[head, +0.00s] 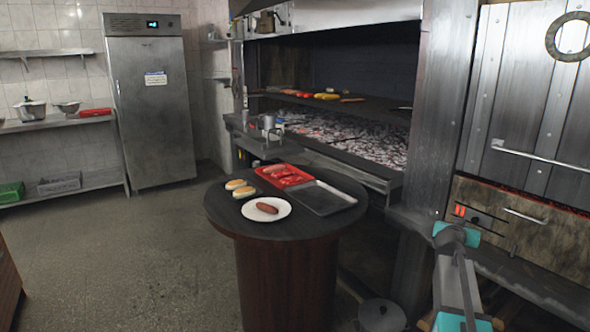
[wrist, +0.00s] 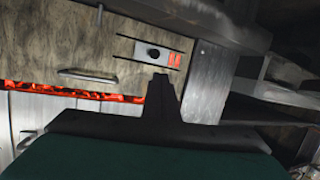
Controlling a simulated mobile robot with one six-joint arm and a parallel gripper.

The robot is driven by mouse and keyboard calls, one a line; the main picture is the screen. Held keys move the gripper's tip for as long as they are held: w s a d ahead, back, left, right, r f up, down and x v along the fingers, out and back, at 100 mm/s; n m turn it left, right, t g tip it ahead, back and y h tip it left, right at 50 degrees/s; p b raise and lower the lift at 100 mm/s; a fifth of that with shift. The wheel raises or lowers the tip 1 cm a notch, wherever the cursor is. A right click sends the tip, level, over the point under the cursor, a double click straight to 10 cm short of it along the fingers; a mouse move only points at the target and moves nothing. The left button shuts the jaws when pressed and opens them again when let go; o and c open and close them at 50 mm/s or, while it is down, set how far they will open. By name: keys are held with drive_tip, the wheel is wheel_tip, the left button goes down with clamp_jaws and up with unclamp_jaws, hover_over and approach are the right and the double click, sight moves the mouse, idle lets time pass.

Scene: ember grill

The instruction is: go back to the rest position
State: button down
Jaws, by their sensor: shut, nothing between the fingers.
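My gripper (wrist: 160,82) shows in the wrist view as a dark, narrow pair of fingers pressed together. It is shut and empty, in front of a worn panel (wrist: 105,35) with a knob and a red switch. The wrist view looks turned over, with the glowing ember line below the panel. In the head view my arm stands at the lower right, in front of the grill; I cannot make out the fingers there.
A round table (head: 222,213) holds a white plate (head: 281,212) with a sausage, two buns (head: 241,188), a red tray (head: 264,170) with meat and a dark tray (head: 322,199). A pot (head: 381,316) is on the floor. The left floor (head: 130,260) is clear.

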drive_tip(key=s+a+f+n+g+y+p, duration=0.1)
drive_tip(key=a+f+y+p, duration=0.1)
drive_tip(key=a+f, duration=0.6)
drive_tip(key=s+a+f+n+g+y+p, duration=0.15)
drive_tip(key=a+f, duration=0.35)
drive_tip(key=f, duration=0.7)
drive_tip(key=s+a+f+g+y+p, duration=0.1)
drive_tip(key=s+a+f+g+p, duration=0.1)
drive_tip(key=s+a+f, duration=0.5)
drive_tip(key=s+a+f+g+y+p, duration=0.15)
drive_tip(key=s+a+f, duration=0.3)
drive_tip(key=f, duration=0.45)
drive_tip(key=s+a+f+n+g+p, duration=0.1)
drive_tip(key=s+a+f+g, duration=0.15)
drive_tip(key=s, duration=0.45)
drive_tip(key=s+a+f+n+g+y+p, duration=0.1)
drive_tip(key=s+a+f+p, duration=0.1)
drive_tip(key=s+a+f, duration=0.3)
drive_tip(key=s+a+f+g+p, duration=0.1)
drive_tip(key=s+a+f, duration=0.15)
drive_tip(key=s, duration=0.55)
drive_tip(key=s+a+n+g+y, duration=0.1)
drive_tip(key=s+a+g, duration=0.2)
drive_tip(key=s, duration=0.6)
drive_tip(key=s+a+n+g+y, duration=0.2)
drive_tip(key=s+a+g, duration=0.1)
drive_tip(key=s, duration=0.7)
drive_tip(key=shift+a+p, duration=0.2)
drive_tip(key=shift+p, duration=0.15)
